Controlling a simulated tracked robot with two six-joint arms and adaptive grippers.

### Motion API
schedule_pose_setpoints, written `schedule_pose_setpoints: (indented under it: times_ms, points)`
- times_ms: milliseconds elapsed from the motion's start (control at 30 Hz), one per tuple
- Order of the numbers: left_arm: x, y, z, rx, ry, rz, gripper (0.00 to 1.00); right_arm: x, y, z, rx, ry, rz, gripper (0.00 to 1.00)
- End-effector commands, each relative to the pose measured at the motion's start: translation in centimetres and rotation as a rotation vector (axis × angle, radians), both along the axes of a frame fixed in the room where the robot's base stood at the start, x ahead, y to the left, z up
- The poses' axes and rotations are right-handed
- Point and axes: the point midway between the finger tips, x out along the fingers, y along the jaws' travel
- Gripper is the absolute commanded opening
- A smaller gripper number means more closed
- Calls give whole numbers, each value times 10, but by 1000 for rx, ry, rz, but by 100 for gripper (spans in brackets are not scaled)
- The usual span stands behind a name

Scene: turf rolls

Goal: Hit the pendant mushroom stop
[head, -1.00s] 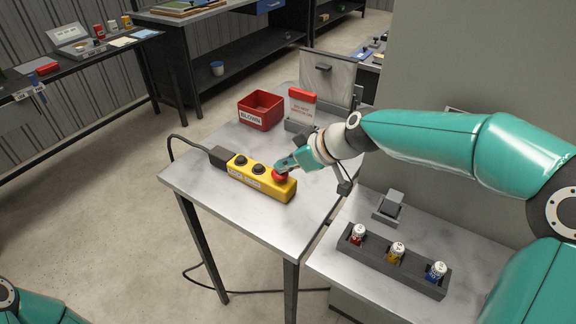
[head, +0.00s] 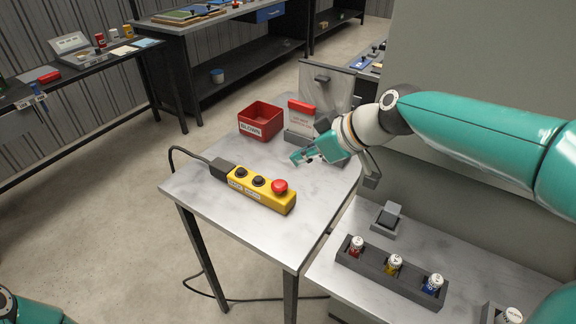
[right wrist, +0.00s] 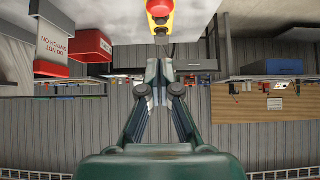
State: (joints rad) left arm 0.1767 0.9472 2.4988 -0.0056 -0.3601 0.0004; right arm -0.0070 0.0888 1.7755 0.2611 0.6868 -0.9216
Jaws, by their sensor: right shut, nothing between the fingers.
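The yellow pendant (head: 262,191) lies on the grey table with two black buttons and a red mushroom stop (head: 280,186) at its right end. The mushroom stop is fully uncovered in the head view; whether it is pressed in I cannot tell. In the right wrist view the red mushroom stop (right wrist: 159,8) shows at the top edge. My right gripper (head: 297,160) is shut and empty, above the table behind the stop and apart from it. In the right wrist view its fingers (right wrist: 159,98) meet. My left gripper is out of view.
A red bin marked BLOWN (head: 261,121) and a red-and-white sign (head: 301,116) stand at the table's back. A dark rack (head: 391,272) with red, yellow and blue fuse-like pieces is on the right-hand bench. A black cable leaves the pendant's left end.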

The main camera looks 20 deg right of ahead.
Motion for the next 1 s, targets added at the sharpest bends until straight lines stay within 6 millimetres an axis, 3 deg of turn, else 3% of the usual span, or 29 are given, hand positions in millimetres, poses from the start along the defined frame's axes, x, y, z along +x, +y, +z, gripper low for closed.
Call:
schedule_pose_setpoints:
  times_ms: [300, 1000]
  points:
    - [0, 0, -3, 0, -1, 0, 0, -21, -17, 27, 1, -2, -2, 0]
    - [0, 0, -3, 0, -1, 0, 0, -21, -17, 29, 0, -2, 0, 0]
